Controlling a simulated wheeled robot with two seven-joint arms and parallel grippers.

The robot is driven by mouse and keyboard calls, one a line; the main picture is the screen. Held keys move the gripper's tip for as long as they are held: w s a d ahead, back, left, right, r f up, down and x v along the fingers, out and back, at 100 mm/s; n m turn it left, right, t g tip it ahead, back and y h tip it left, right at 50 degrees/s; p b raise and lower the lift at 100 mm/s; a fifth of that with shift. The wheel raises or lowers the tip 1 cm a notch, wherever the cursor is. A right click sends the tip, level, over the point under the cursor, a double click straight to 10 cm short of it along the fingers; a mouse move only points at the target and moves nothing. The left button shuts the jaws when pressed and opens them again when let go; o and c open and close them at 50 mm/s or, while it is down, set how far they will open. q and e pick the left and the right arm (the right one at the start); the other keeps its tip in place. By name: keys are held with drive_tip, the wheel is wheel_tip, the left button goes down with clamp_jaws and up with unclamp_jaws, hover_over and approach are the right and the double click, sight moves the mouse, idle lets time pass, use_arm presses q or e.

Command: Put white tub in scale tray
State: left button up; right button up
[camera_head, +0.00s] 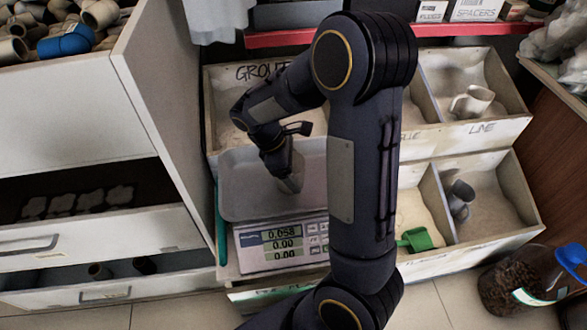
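The scale tray (240,190) is a grey shallow pan on a scale with a lit display (283,243); its top line seems to read 0.058. A small pale tub-like object (293,176), probably the white tub, is at the right part of the tray, tilted and partly hidden. My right gripper (281,162) points down over the tray, right at this object. Its fingertips overlap the object, and I cannot tell whether they grip it or are apart. My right arm hides the tray's right side. My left gripper is not in view.
Powder bins stand behind and to the right, with a white mug-like scoop (473,101), a grey scoop (460,198) and a green scoop (415,239). A white drawer cabinet (80,120) stands close on the left. A blue-lidded jar (520,285) is at lower right.

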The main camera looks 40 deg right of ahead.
drive_tip(key=o, duration=0.3)
drive_tip(key=shift+r, duration=0.1)
drive_tip(key=shift+w+r, duration=0.1)
drive_tip(key=shift+r, duration=0.25)
drive_tip(key=p+v, duration=0.4)
drive_tip(key=v, duration=0.7)
drive_tip(key=shift+a, duration=0.15)
drive_tip(key=shift+r, duration=0.3)
drive_tip(key=s+a+r+m+t+y, duration=0.2)
drive_tip(key=s+a+m+t+y, duration=0.1)
drive_tip(key=s+m, duration=0.3)
drive_tip(key=s+a+r+m+t+y, duration=0.2)
drive_tip(key=s+a+m+t+y, duration=0.2)
drive_tip(key=s, duration=0.7)
drive_tip(key=shift+s+a+m+t, duration=0.15)
drive_tip(key=shift+a+m+t, duration=0.65)
drive_tip(key=shift+m, duration=0.1)
